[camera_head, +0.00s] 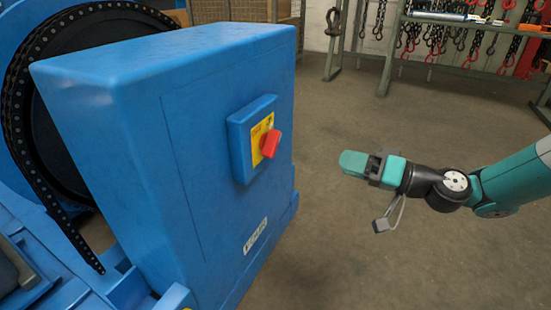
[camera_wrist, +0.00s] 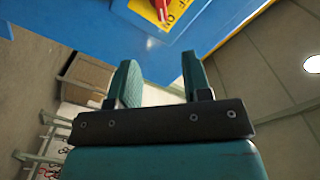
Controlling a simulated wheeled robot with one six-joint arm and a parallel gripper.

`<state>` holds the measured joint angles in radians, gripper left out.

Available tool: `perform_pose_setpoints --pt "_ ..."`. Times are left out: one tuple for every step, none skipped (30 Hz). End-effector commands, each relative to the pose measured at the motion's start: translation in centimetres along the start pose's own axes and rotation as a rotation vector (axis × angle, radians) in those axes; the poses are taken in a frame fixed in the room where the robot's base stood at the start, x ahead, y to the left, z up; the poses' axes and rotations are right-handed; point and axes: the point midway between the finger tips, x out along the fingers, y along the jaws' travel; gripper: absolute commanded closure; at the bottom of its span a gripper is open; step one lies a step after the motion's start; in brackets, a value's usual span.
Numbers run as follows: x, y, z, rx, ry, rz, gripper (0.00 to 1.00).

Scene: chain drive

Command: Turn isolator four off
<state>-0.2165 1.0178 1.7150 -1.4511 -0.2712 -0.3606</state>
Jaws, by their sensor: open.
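A red rotary handle (camera_head: 270,143) sits on a yellow plate (camera_head: 259,133) on the blue isolator box, on the face of a large blue cabinet (camera_head: 190,120). A white label (camera_head: 255,235) is low on that face; its text is too small to read. My gripper (camera_head: 352,163) is open and empty, to the right of the handle and apart from it. In the wrist view the gripper's fingers (camera_wrist: 160,85) are spread, and the red handle (camera_wrist: 158,14) shows at the top edge, partly cut off, beside the "ON" lettering on the yellow plate.
A large chain wheel with a dark chain (camera_head: 18,110) stands at the left behind the cabinet. A rack (camera_head: 470,20) with hanging chains and red hooks stands at the back right. The floor (camera_head: 340,250) between the cabinet and my arm is clear.

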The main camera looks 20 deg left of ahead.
Motion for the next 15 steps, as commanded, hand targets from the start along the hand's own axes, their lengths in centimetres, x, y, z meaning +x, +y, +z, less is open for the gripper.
perform_pose_setpoints --pt "0.5 0.0 0.1 -0.002 0.000 -0.003 0.55" --pt "0.9 0.0 0.1 -0.003 0.000 -0.004 0.55" --pt "1.4 0.0 0.1 -0.003 -0.001 -0.004 0.55" --pt "1.9 0.0 0.1 -0.004 -0.002 -0.003 0.55" --pt "2.5 -0.1 0.2 -0.003 -0.002 -0.005 0.55" --pt "3.3 -0.1 0.2 -0.004 -0.002 -0.005 0.55" --pt "4.0 0.0 0.2 -0.004 -0.003 -0.005 0.55" --pt "4.7 0.0 0.2 -0.005 -0.004 -0.006 0.55" --pt "5.7 0.0 0.2 -0.005 -0.003 -0.005 0.55" --pt "6.3 0.0 0.2 -0.004 -0.002 -0.006 0.55" --pt "7.1 0.0 0.3 -0.005 -0.004 -0.005 0.55" --pt "8.0 0.0 0.3 -0.005 -0.003 -0.005 0.55" --pt "8.7 0.0 0.3 -0.005 -0.002 -0.005 0.55" --pt "9.4 0.0 0.3 -0.004 -0.002 -0.006 0.55" --pt "10.3 0.0 0.3 -0.005 -0.003 -0.005 0.55"
